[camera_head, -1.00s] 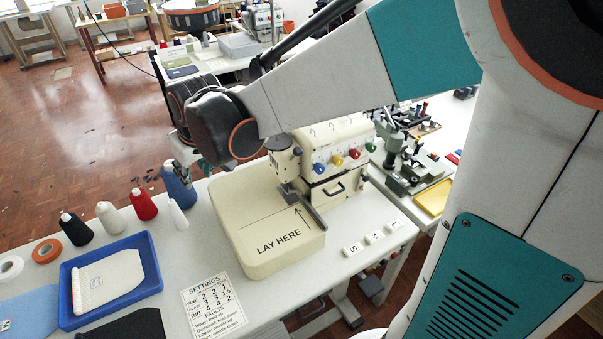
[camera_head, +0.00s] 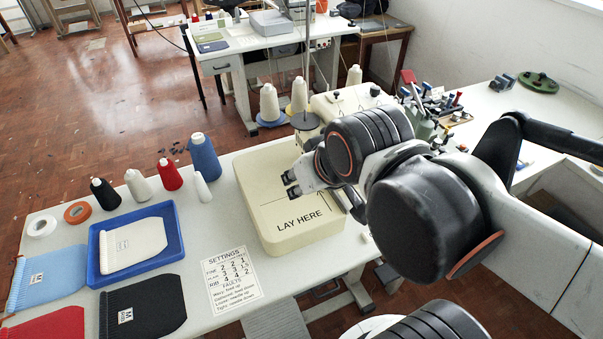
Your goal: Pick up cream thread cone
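A cream thread cone (camera_head: 138,186) stands upright on the left table, in a row between a black cone (camera_head: 104,194) and a red cone (camera_head: 170,175). Several more pale cones stand behind the cream machine, one of them here (camera_head: 270,103). My gripper (camera_head: 291,184) is above the cream machine's lay plate (camera_head: 283,237), well to the right of the row of cones. Its two dark fingertips point left and look apart, with nothing seen between them.
A tall blue cone (camera_head: 204,157) and a slim white cone (camera_head: 202,187) stand between the row and the machine. A blue tray (camera_head: 174,247) holding a cream piece, a settings card (camera_head: 231,274) and fabric pieces lie in front.

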